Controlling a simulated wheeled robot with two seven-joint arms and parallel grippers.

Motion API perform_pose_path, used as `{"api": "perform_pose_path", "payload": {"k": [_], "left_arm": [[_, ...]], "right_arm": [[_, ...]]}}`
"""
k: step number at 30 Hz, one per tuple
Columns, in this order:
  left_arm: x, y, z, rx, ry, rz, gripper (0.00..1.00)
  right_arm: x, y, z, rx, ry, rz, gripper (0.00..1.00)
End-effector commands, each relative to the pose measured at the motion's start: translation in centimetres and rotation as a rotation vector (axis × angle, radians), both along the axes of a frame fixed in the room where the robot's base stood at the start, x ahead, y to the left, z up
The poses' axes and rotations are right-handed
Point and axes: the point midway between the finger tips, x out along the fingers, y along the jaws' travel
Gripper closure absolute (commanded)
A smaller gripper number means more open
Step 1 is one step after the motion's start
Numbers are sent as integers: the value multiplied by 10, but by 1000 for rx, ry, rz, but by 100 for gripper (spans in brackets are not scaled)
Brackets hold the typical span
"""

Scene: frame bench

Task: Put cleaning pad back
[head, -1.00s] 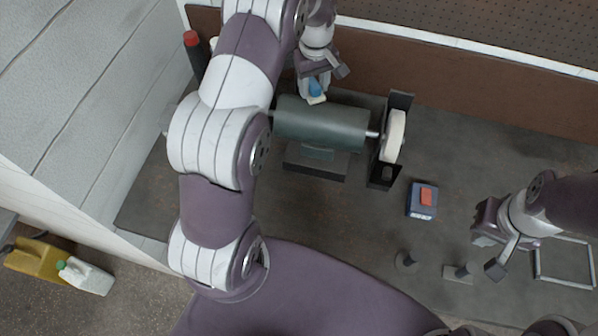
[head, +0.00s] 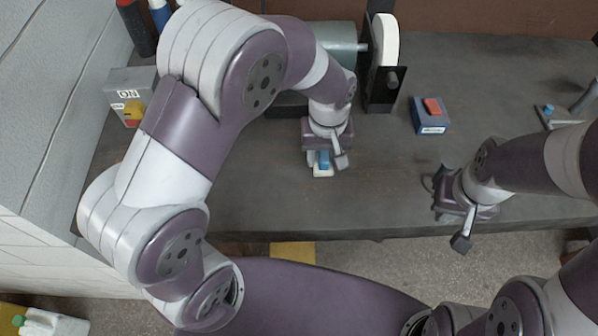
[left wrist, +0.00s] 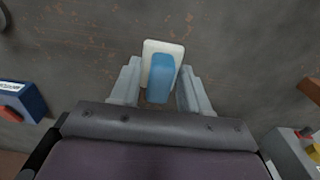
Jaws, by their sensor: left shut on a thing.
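The cleaning pad, a white block with a blue top (head: 322,168), is between the fingers of my left gripper (head: 325,158), in front of the grinder. In the left wrist view the pad (left wrist: 149,55) sits between both fingers of my left gripper (left wrist: 160,88), its white end sticking out past them. The gripper is shut on it. The bench top lies beyond the pad; I cannot tell whether the pad touches it. My right gripper (head: 458,218) is over the bench's front edge at the right; its finger gap is unclear.
The grinder with a green body (head: 336,40) and white wheel (head: 385,38) stands at the back. A blue box with a red top (head: 430,117) is to its right. A grey switch box (head: 128,82) and bottles (head: 135,25) are at left. The front-middle bench (head: 260,190) is clear.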

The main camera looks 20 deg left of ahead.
Motion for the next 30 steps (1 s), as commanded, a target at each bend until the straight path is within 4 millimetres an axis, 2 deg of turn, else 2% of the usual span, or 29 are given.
{"api": "perform_pose_path", "payload": {"k": [1, 3, 7, 15, 26, 27, 29, 30], "left_arm": [[-2, 14, -5, 1, 4, 6, 87], [-5, 30, -15, 1, 3, 6, 87], [-6, 45, -27, 0, 2, 2, 87], [-7, 48, -67, 0, 2, 1, 87], [-7, 47, -73, 0, 0, 1, 87], [-6, 47, -72, 0, -1, 1, 44], [-6, 47, -72, 0, 0, 1, 29], [-6, 47, -72, 0, 0, 1, 29]], "right_arm": [[0, 0, 6, 0, 0, 0, 100], [0, 0, 8, 0, 0, 0, 100], [0, 0, 10, 0, 0, 0, 100], [0, 0, 16, 0, 1, 0, 100], [0, 0, 12, 0, 1, 0, 100], [0, 0, 13, 0, 1, 0, 100], [0, 0, 13, 0, 1, 0, 100], [0, 0, 13, 0, 1, 0, 100]]}}
